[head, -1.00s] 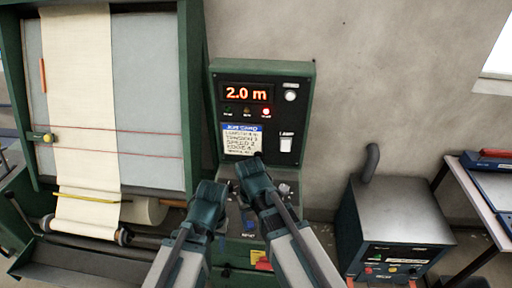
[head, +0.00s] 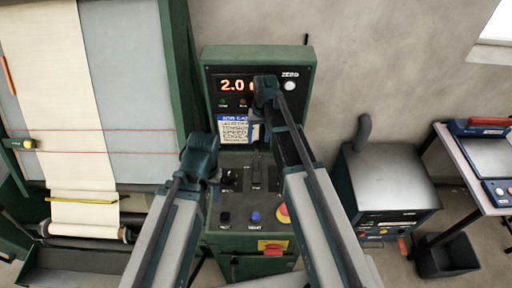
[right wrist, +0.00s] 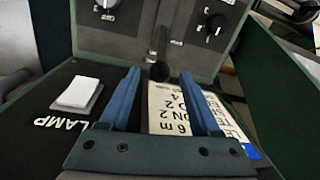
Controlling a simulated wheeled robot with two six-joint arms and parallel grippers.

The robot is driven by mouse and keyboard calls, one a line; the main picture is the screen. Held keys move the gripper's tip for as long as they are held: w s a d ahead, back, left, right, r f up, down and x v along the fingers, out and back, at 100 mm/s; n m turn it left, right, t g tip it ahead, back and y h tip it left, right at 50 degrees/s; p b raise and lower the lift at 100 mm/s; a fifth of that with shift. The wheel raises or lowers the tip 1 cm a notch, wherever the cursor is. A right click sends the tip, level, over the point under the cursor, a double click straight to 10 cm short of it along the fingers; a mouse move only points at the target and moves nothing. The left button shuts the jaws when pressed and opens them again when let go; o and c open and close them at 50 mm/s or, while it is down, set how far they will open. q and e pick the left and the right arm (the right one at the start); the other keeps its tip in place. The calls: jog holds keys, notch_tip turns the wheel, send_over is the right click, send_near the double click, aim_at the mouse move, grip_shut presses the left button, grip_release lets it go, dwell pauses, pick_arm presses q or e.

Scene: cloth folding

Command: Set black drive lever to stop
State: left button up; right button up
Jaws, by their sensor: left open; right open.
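The black drive lever (right wrist: 160,70) shows in the right wrist view as a round black knob on a stem at a slot in the console panel. Its knob appears between the fingertips in that view; whether it is between them in depth I cannot tell. My left gripper (head: 199,150) is open and empty at the console's left side.
The job card (head: 234,129) hangs under the red display (head: 232,86). The white lamp switch (right wrist: 80,93) is left of the fingers in the wrist view. The console carries a blue button (head: 255,217) and a red emergency stop (head: 283,210). A grey cabinet (head: 388,177) stands right.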

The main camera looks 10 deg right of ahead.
aim_at(257, 147)
pick_arm(q)
jog(key=shift+f+b, duration=3.7)
jog(key=shift+f, duration=0.1)
pick_arm(e)
jog(key=shift+a+f, duration=0.2)
jog(key=shift+f, duration=1.7)
jog(key=shift+a+f, duration=0.15)
jog(key=shift+f, duration=1.7)
pick_arm(q)
jog(key=shift+r, duration=0.1)
pick_arm(e)
grip_shut()
